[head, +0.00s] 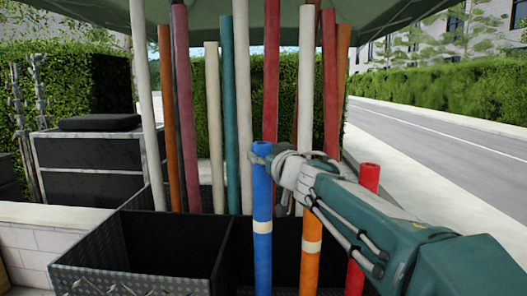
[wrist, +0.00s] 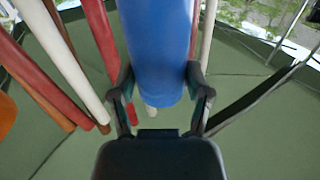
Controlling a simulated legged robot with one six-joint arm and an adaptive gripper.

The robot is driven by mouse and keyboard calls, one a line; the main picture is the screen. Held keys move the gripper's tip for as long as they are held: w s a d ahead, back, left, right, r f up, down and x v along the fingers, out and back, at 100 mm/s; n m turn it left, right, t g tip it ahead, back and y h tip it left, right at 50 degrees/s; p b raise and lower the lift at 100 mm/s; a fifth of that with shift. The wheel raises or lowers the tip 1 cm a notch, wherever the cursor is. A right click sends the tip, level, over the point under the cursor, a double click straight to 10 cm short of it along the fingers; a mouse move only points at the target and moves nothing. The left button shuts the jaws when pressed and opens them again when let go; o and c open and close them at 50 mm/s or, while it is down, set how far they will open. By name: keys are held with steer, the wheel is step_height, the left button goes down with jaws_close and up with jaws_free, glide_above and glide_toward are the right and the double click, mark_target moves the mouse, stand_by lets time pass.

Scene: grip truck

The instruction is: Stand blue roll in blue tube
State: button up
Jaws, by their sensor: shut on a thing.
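The blue roll (head: 262,195) stands upright in the head view, in front of the dark bins, with a cream band partway down. My gripper (head: 262,154) is shut on it near its top, reaching in from the right. In the wrist view the blue roll (wrist: 157,45) fills the space between the two fingers of my gripper (wrist: 160,100). The roll's lower end runs out of the bottom of the head view. I cannot make out a separate blue tube, nor whether the roll's foot is inside one.
An orange roll (head: 311,262) with a cream band and a red roll (head: 355,278) stand close on the right, partly behind my arm. Several tall poles stand behind. An empty dark bin (head: 75,278) is at the left. A green canopy (head: 300,22) hangs overhead.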

mark_target(267, 178)
steer(key=shift+f, duration=2.35)
steer(key=o, duration=1.4)
steer(key=shift+f, duration=0.1)
steer(key=v, duration=1.2)
steer(key=s+d+f+m+g+h, duration=0.2)
steer(key=s+d+f+m+h, duration=0.45)
steer(key=d+f+h, duration=0.35)
steer(key=s+f+g, duration=0.2)
steer(key=s+f, duration=0.2)
steer(key=s, duration=0.1)
steer(key=s+f+g+y, duration=0.1)
steer(key=s+f+g, duration=0.2)
steer(key=s, duration=0.3)
steer(key=s+d+f+g, duration=0.1)
steer(key=s+f+g, duration=0.2)
steer(key=s+f, duration=0.2)
steer(key=shift+s+f+n+y, duration=0.25)
steer(key=shift+f+n+y, duration=0.1)
steer(key=shift+f, duration=0.15)
